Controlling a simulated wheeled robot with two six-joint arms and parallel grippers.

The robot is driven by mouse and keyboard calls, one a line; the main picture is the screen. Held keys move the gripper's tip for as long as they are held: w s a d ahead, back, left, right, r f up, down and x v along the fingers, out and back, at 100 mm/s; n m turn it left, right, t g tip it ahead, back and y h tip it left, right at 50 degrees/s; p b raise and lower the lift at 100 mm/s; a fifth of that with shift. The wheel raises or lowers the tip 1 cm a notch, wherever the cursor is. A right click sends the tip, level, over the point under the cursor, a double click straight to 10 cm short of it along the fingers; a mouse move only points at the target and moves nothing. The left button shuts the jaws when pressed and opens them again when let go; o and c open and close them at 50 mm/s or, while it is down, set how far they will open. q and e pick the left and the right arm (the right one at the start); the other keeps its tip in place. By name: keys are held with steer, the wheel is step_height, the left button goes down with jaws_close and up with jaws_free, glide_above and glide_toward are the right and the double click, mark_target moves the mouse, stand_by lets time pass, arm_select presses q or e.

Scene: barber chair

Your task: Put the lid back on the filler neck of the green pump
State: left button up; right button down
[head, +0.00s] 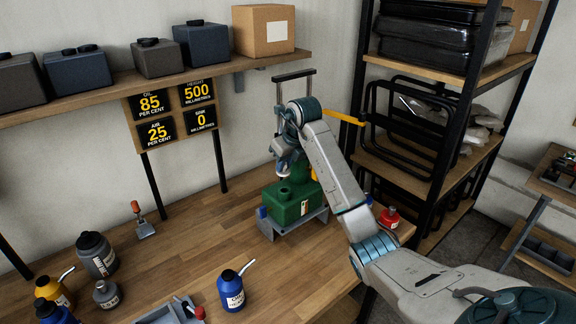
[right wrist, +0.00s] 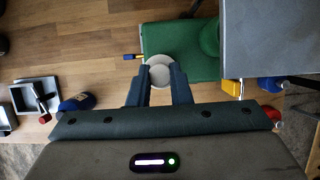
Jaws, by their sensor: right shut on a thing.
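The green pump (head: 291,207) sits in a grey cradle near the back right of the bench in the head view. Its filler neck (head: 285,189) stands up from the top at the front left. My right gripper (head: 283,172) points down just above the neck. In the right wrist view the gripper (right wrist: 160,76) is shut on a round pale lid (right wrist: 159,70). The lid overlaps the edge of the green pump body (right wrist: 185,45) there, and the neck is hidden. I cannot tell whether the lid touches the neck. My left gripper is not in view.
A blue oil can (head: 231,290) stands at the bench front, with a grey tray (head: 170,314) beside it. A red bottle (head: 389,217) stands right of the pump. Several bottles are at far left. A black rack (head: 440,130) stands behind my right arm. The middle bench is clear.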

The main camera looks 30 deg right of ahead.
mark_target(286, 171)
steer(key=shift+f, duration=0.5)
step_height(286, 171, down, 3)
steer(key=shift+d+r+b, duration=0.15)
steer(key=shift+r+b, duration=0.05)
steer(key=shift+b, duration=0.9)
steer(key=shift+f+b, duration=0.55)
steer(key=shift+f, duration=0.55)
steer(key=shift+f, duration=0.1)
stand_by(0.5)
steer(key=c, duration=0.8)
jaws_free()
steer(key=shift+o, duration=0.2)
steer(key=shift+p, duration=0.3)
